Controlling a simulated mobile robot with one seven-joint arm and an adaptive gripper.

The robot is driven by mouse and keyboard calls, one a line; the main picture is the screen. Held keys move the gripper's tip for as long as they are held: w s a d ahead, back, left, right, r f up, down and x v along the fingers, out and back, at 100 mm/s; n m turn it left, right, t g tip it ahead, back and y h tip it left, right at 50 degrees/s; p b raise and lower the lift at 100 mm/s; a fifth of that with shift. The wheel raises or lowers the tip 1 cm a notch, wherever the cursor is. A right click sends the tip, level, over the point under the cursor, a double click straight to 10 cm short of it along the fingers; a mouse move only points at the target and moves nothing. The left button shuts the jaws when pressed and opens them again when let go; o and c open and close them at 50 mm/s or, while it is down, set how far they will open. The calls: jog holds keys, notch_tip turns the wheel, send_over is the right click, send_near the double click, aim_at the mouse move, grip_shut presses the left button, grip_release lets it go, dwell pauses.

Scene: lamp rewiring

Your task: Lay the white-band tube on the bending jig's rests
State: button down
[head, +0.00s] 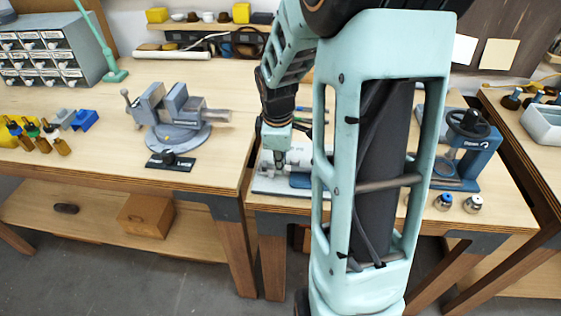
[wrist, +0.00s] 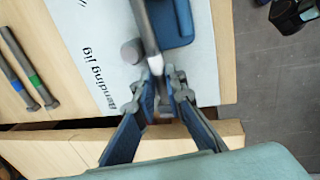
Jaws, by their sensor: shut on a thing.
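My gripper (wrist: 160,92) is shut on a grey tube (wrist: 146,32) in the wrist view. The tube runs up the picture from between the fingertips, over the bending jig. The bending jig (wrist: 85,35) is a white plate with printed lettering, a round grey post (wrist: 131,52) and a blue block (wrist: 172,22). The tube passes close beside both; I cannot tell whether it touches them. In the head view the jig (head: 262,187) is partly hidden behind my arm.
Two dark tubes, one blue-banded (wrist: 16,84) and one green-banded (wrist: 35,80), lie left of the jig. A vise (head: 178,120) stands on the left bench. A blue press (head: 474,150) and two small capped parts (head: 458,203) are right of my arm.

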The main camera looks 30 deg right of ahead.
jog(key=c, duration=1.9)
grip_release()
notch_tip(320, 180, up, 12)
jog(key=s+a, duration=0.1)
jog(key=s, duration=0.1)
jog(key=shift+a+f, duration=0.15)
notch_tip(320, 180, up, 9)
jog(key=p, duration=0.7)
jog(key=shift+s+a, duration=0.35)
jog(key=shift+s, duration=0.1)
